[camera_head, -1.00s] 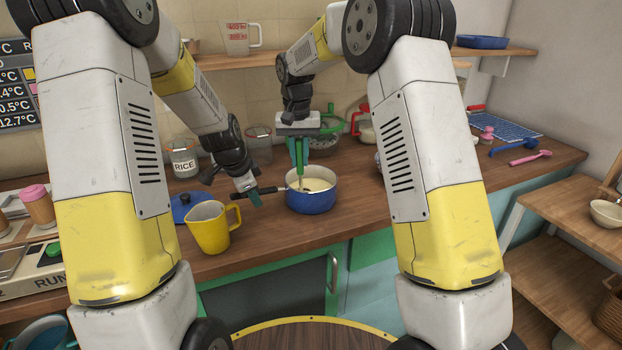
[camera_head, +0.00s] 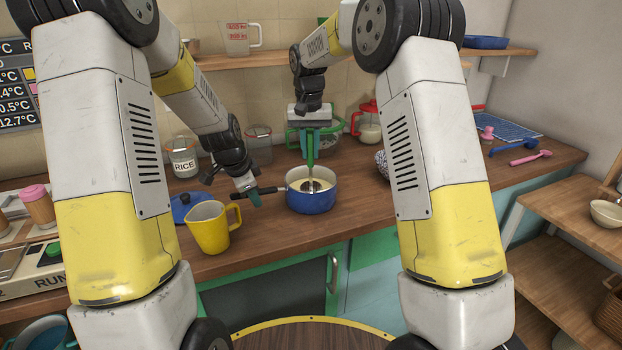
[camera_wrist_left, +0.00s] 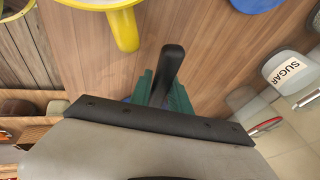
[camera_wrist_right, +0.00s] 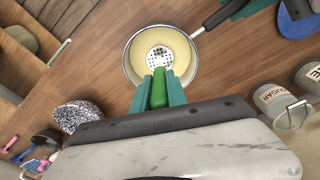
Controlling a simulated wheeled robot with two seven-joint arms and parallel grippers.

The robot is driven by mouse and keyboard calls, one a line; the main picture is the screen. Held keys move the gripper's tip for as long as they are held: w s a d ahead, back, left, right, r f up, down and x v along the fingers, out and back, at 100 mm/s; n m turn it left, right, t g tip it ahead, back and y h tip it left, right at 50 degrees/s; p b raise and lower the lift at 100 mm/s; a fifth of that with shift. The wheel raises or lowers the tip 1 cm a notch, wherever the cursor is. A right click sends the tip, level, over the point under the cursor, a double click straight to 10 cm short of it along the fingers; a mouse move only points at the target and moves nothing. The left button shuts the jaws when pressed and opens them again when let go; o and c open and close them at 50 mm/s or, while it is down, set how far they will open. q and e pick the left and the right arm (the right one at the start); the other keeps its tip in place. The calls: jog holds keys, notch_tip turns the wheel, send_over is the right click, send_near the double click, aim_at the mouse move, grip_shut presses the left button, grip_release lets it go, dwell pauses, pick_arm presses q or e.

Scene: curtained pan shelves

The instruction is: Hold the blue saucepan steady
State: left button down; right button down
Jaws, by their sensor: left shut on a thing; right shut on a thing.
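The blue saucepan (camera_head: 312,201) stands upright on the wooden counter with pale yellow contents inside. Its black handle (camera_head: 268,189) points left. My left gripper (camera_head: 253,194) is shut on that handle, which shows between the green fingers in the left wrist view (camera_wrist_left: 171,66). My right gripper (camera_head: 310,135) is above the pan, shut on a green-handled tool (camera_wrist_right: 159,90). The tool's perforated metal head (camera_wrist_right: 159,58) is inside the pan, over or in the contents; its exact depth is unclear.
A yellow jug (camera_head: 208,228) stands close in front of the pan handle, left of the pan. A blue lid (camera_head: 188,207) lies behind the jug. A speckled bowl (camera_wrist_right: 77,115) is right of the pan. The counter in front of the pan is clear.

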jog(key=shift+r, duration=5.1)
pick_arm(q)
jog(key=c, duration=1.1)
grip_release()
jog(key=shift+c, duration=0.2)
